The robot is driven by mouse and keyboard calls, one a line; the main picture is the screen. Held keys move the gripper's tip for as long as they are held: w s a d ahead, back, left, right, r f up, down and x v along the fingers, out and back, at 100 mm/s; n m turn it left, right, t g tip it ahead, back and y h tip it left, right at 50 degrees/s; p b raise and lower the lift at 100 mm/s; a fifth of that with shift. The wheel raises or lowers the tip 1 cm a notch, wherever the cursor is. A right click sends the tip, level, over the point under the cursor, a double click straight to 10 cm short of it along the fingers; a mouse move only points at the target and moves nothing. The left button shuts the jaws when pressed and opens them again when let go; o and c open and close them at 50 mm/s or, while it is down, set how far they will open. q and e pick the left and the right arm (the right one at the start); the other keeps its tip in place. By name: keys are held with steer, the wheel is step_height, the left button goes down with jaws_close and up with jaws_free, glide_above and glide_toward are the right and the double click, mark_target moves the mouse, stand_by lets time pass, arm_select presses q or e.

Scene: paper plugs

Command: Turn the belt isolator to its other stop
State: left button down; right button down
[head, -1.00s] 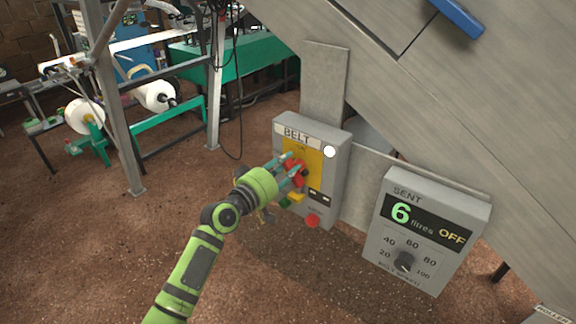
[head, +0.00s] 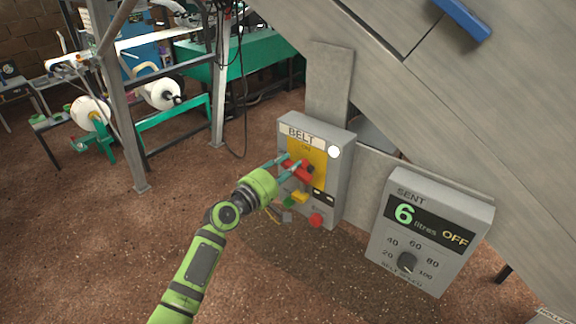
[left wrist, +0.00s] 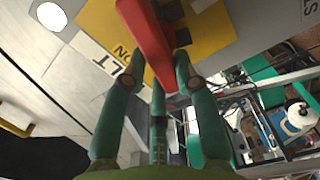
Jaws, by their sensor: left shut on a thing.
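The grey belt box (head: 340,186) carries a BELT label and a yellow plate (head: 318,152). The isolator's red handle (head: 298,171) sits on this plate and lies slanted in the head view. My left gripper (head: 286,167) comes from the left and is shut on the red handle. In the left wrist view the red handle (left wrist: 150,42) runs between my left gripper's green fingers (left wrist: 158,72), near the letters ON. The fingers hide part of the plate. My right gripper is not in view.
Below the handle are a yellow part (head: 299,197), a green button (head: 289,202) and a red button (head: 316,220). A round white lamp (head: 334,152) is at the box's upper right. The SENT panel (head: 428,235) reads 6 litres and OFF.

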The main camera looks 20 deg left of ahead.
arm_select(q)
steer(key=shift+a+f+n, duration=0.2)
steer(key=shift+f+n, duration=0.05)
steer(key=shift+n, duration=0.35)
steer(key=shift+f+n, duration=0.15)
steer(key=shift+n, duration=0.25)
steer(key=shift+f, duration=0.25)
steer(key=c, duration=1)
jaws_free()
steer(key=shift+r, duration=0.1)
steer(key=v, duration=1.2)
steer(key=shift+r, duration=0.15)
